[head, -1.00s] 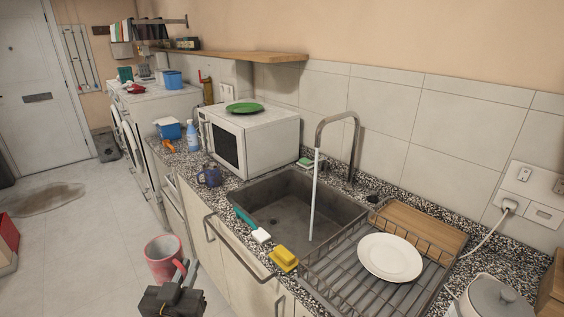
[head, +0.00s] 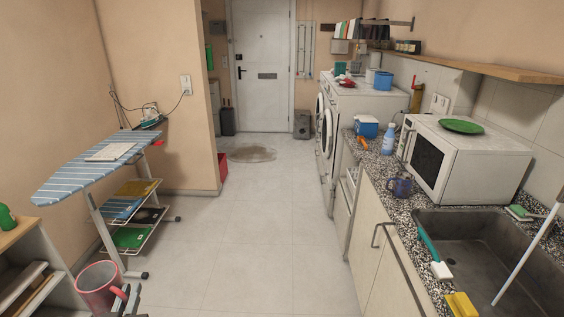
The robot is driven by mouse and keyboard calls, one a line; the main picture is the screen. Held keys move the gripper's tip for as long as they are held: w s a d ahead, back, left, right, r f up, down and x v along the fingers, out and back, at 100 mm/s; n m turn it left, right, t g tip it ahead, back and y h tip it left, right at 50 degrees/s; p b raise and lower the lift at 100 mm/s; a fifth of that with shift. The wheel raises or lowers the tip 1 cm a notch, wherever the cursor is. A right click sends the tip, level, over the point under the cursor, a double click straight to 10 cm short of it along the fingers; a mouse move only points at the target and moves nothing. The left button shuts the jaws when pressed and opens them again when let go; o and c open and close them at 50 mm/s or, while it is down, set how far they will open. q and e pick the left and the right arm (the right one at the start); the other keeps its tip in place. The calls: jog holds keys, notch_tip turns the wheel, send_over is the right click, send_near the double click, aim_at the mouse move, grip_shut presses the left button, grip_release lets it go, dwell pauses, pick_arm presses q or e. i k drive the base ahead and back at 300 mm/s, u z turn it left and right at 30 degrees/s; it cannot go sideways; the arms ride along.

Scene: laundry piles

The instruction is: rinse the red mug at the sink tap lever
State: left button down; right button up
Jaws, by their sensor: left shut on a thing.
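The red mug (head: 97,284) is at the lower left of the head view, upright or nearly so, with its open top showing. My left gripper (head: 128,297) is shut on it at its right side, over the floor and well away from the sink. The grey sink (head: 428,226) is at the lower right, set in a speckled counter. A thin pale stream of water (head: 527,250) slants down into it. Only the tap's tip (head: 561,196) shows at the right edge; its lever is out of view. My right gripper is not in view.
A yellow sponge (head: 461,305), a teal-handled brush (head: 428,245) and a blue mug (head: 400,185) lie along the counter's front. A microwave (head: 455,165) stands behind. An ironing board (head: 70,182) and low shelf (head: 30,262) are left. The middle floor is clear.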

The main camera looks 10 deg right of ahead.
aim_at(526, 215)
jog(key=u, duration=0.15)
jog(key=i, duration=3.35)
jog(key=z, duration=3)
